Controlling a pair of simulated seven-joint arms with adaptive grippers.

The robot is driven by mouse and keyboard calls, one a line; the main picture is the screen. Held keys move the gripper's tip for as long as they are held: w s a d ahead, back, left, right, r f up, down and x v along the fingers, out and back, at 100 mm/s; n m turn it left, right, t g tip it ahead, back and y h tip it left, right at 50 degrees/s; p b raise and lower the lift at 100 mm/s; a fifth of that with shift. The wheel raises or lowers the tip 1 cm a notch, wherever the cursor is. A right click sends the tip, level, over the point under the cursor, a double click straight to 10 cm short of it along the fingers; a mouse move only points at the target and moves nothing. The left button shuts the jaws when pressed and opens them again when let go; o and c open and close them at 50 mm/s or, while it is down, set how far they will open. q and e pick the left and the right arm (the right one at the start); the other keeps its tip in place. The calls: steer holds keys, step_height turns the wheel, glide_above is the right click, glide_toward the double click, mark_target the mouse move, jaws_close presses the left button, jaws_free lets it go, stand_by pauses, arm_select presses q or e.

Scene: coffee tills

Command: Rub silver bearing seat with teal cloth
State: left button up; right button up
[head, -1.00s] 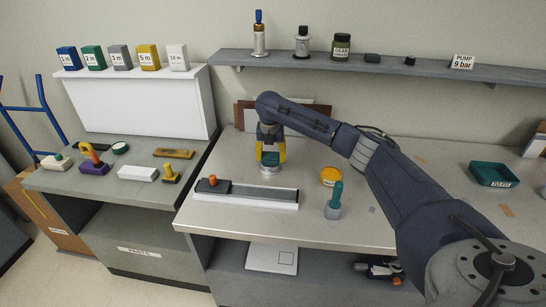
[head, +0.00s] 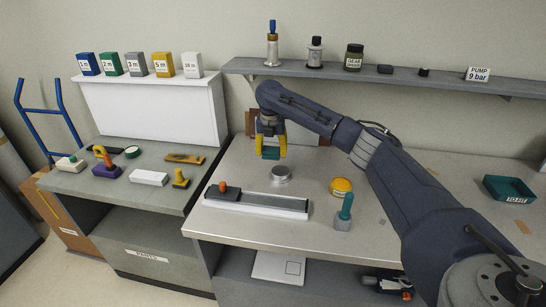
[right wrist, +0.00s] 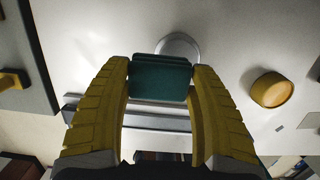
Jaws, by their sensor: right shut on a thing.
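My right gripper (head: 271,153) has yellow fingers and is shut on the folded teal cloth (head: 270,153). The cloth also shows between the fingertips in the right wrist view (right wrist: 161,78). The silver bearing seat (head: 281,174) is a low round metal piece on the workbench. In the head view it stands just below and slightly right of the cloth, with a gap between them. In the right wrist view the seat (right wrist: 180,44) is partly hidden behind the cloth. My left gripper is not in view.
A grey rail with an orange knob (head: 257,201) lies near the bench's front edge. A yellow tin (head: 341,187) and a teal-handled tool (head: 345,212) stand right of the seat. A teal tray (head: 509,189) is far right. A shelf (head: 400,76) runs above.

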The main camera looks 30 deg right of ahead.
steer(key=shift+r, duration=1)
